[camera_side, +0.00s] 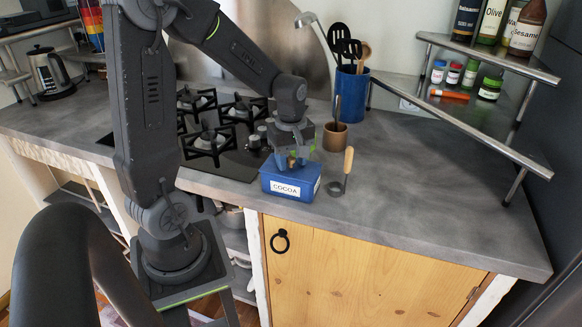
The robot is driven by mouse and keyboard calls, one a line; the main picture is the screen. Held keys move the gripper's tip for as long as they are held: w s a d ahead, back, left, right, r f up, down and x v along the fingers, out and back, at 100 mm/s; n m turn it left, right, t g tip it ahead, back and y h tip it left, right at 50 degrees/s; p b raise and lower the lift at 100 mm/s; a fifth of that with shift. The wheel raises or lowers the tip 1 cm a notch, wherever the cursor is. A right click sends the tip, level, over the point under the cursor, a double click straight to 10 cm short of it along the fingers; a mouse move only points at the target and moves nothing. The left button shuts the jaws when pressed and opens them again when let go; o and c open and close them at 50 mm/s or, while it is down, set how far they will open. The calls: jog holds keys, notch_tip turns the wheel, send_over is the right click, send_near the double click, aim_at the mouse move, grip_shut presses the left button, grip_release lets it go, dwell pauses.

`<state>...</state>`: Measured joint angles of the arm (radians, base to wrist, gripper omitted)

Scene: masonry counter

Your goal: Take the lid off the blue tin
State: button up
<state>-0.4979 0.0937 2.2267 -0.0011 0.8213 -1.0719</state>
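The blue tin (285,188) with a white label reading "COCOA" sits near the front edge of the grey counter, right of the stove. Its lid (305,174) looks blue and appears to be on top of the tin, partly hidden by my gripper. My gripper (292,164) points down directly over the tin. A small brownish thing shows between the fingers, perhaps a knob on the lid. I cannot tell whether the fingers touch it or are closed on it.
A brown cup (335,138) and a blue utensil holder (352,92) stand behind. The black stove (222,150) is left. The counter at right (440,205) is clear.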

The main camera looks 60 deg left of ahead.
grip_shut()
jog(key=shift+r, duration=0.15)
